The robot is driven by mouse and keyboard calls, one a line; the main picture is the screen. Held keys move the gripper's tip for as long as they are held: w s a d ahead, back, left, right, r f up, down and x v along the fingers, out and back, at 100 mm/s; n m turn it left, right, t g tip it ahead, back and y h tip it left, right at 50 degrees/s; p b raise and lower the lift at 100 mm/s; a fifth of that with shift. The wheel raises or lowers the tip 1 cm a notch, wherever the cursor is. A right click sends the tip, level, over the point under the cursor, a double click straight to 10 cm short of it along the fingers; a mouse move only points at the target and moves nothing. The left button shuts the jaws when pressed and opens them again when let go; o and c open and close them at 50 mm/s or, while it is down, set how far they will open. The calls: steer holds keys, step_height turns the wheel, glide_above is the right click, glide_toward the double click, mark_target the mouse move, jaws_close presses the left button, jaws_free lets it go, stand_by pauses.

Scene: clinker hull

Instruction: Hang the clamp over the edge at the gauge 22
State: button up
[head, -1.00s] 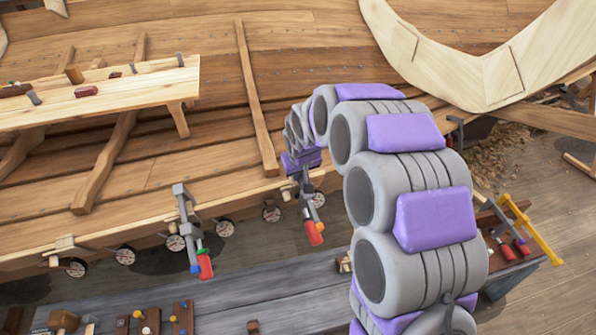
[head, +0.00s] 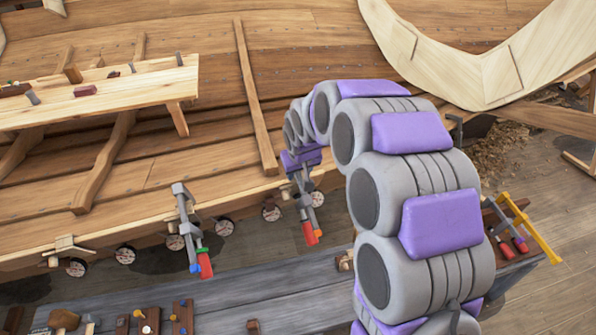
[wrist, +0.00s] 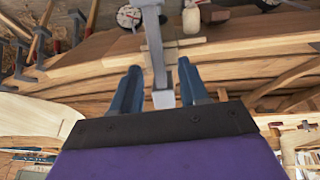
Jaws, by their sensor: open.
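A grey clamp with a red handle (head: 309,230) is at the hull's lower plank edge in the head view, its handle hanging below. In the wrist view its grey bar (wrist: 155,50) stands between my fingertips. My gripper (wrist: 158,85) is open around the clamp's upper end; I cannot tell whether a finger touches it. In the head view my gripper (head: 301,160) is just above the clamp. A round white gauge (head: 317,199) is close beside the clamp, and another gauge (head: 271,213) is to its left. Their numbers are too small to read.
A second clamp (head: 188,230) hangs on the edge further left, with more gauges (head: 125,256) along the hull. A grey bench (head: 210,295) with small tools runs below. A yellow-framed rack (head: 530,230) with red-handled tools is at the right. A plank staging (head: 120,95) is at upper left.

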steer(key=p+v, duration=0.1)
steer(key=v, duration=1.5)
steer(key=shift+p, duration=0.35)
steer(key=shift+a+f, duration=0.1)
steer(key=shift+f, duration=0.05)
steer(key=s+d+f+m+g, duration=0.1)
steer(key=s+d, duration=0.4)
steer(key=s, duration=0.7)
steer(key=s+d+f+m+g+b, duration=0.1)
steer(key=s+d, duration=0.4)
steer(key=s, duration=0.7)
steer(key=s+d+f+m+g+h+b, duration=0.1)
steer(key=s+d, duration=0.4)
steer(key=s, duration=0.7)
steer(key=shift+d+f+m+g, duration=0.15)
steer(key=shift+f+m+g, duration=0.55)
steer(key=shift+g, duration=0.5)
steer(key=shift+w+r, duration=0.1)
steer(key=shift+c, duration=0.3)
